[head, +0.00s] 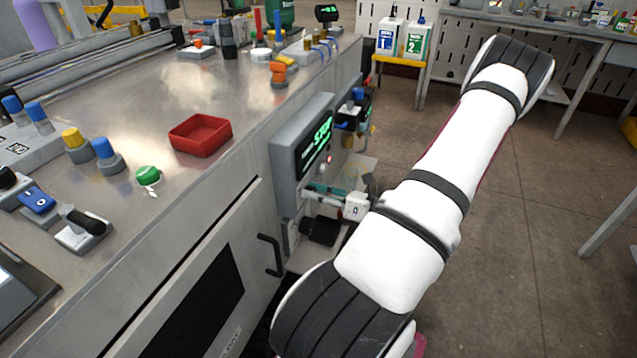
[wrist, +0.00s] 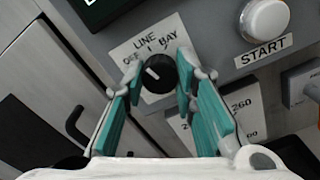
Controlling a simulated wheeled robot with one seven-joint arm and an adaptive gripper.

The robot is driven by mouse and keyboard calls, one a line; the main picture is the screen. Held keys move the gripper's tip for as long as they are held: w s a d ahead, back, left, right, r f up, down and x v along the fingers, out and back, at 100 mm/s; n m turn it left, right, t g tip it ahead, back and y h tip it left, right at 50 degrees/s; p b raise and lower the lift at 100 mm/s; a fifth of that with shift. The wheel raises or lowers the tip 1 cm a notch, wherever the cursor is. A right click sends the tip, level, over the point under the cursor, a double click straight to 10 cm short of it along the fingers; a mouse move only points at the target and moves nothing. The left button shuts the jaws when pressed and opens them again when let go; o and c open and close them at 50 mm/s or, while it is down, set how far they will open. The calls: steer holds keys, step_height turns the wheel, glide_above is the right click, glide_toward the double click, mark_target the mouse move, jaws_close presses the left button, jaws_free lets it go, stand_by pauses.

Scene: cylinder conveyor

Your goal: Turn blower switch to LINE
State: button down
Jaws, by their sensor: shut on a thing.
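The blower switch is a round black knob (wrist: 157,77) with a white pointer mark, on a pale label plate (wrist: 141,45) reading LINE, OFF and BAY. The mark points to the upper left in the wrist view, roughly toward OFF. My gripper (wrist: 162,84) has its teal fingers on either side of the knob and is shut on it. In the head view my gripper (head: 330,192) reaches the front of the grey control box (head: 290,150), and the knob is hidden there.
A white START button (wrist: 265,18) sits up and right of the knob. A dark screen with green text (head: 316,147) is above my gripper. A black door handle (head: 270,255) is to the left. A red tray (head: 200,134) stands on the steel bench top. Floor to the right is open.

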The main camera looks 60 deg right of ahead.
steer(key=shift+m+p, duration=1.3)
steer(key=shift+m, duration=0.1)
steer(key=c, duration=1.3)
jaws_free()
steer(key=s+d, duration=0.1)
steer(key=s, duration=1.1)
steer(key=shift+s, duration=0.1)
